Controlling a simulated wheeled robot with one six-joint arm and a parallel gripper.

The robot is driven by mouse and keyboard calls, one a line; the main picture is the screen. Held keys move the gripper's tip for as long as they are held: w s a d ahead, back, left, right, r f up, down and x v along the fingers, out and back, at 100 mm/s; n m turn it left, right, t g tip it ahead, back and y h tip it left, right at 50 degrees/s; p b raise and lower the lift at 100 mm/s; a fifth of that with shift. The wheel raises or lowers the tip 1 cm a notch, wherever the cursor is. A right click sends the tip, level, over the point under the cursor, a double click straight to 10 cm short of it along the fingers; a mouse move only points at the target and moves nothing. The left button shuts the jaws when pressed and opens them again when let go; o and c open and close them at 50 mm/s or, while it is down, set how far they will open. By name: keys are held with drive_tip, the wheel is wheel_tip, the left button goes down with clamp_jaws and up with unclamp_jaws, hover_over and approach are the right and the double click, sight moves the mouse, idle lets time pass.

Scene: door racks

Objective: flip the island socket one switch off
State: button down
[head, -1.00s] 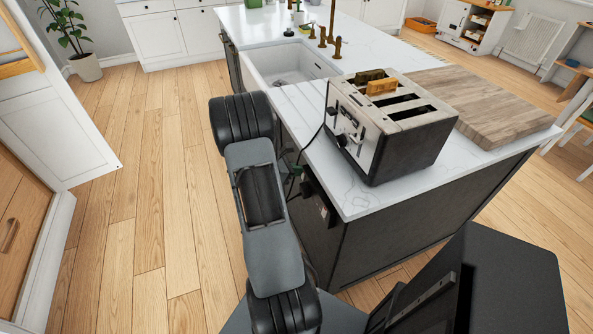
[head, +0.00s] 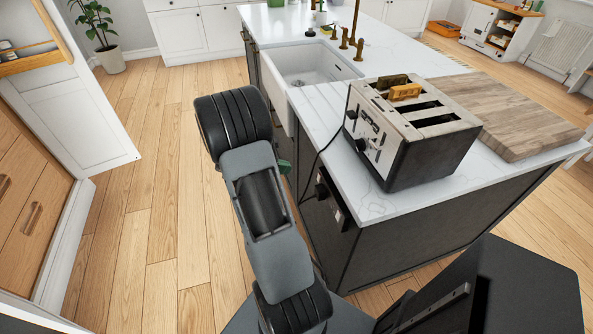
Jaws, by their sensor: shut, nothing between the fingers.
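The island socket (head: 333,199) is a dark plate on the dark side of the kitchen island, just below the worktop edge near the front corner. It is seen at a steep angle, and its switches are too small to tell on or off. The toaster's black cord (head: 311,168) runs down the island side toward the socket. My arm reaches forward left of the island, and its links hide my gripper. A small green piece (head: 284,167) shows beside the arm; I cannot tell what it belongs to.
A toaster (head: 408,130) stands on the white worktop (head: 372,205) above the socket, beside a wooden board (head: 515,115). A white sink (head: 310,68) is farther along. An open white door (head: 80,120) stands at left. Wooden floor (head: 165,190) lies clear between.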

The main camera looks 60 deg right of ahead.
drive_tip(key=shift+r+v, duration=0.25)
drive_tip(key=shift+v, duration=1)
drive_tip(key=shift+s+d, duration=0.1)
drive_tip(key=s+a+m+t+y, duration=0.1)
drive_tip(key=a+m+t+y, duration=0.2)
drive_tip(key=a+m+y, duration=0.7)
drive_tip(key=a+r+t+p, duration=0.1)
drive_tip(key=a+r+t, duration=0.3)
drive_tip(key=a, duration=0.6)
drive_tip(key=s+a+r+t, duration=0.1)
drive_tip(key=a+r+t, duration=0.3)
drive_tip(key=a+r, duration=0.4)
drive_tip(key=a, duration=0.3)
drive_tip(key=shift+p, duration=0.4)
drive_tip(key=shift+a, duration=0.15)
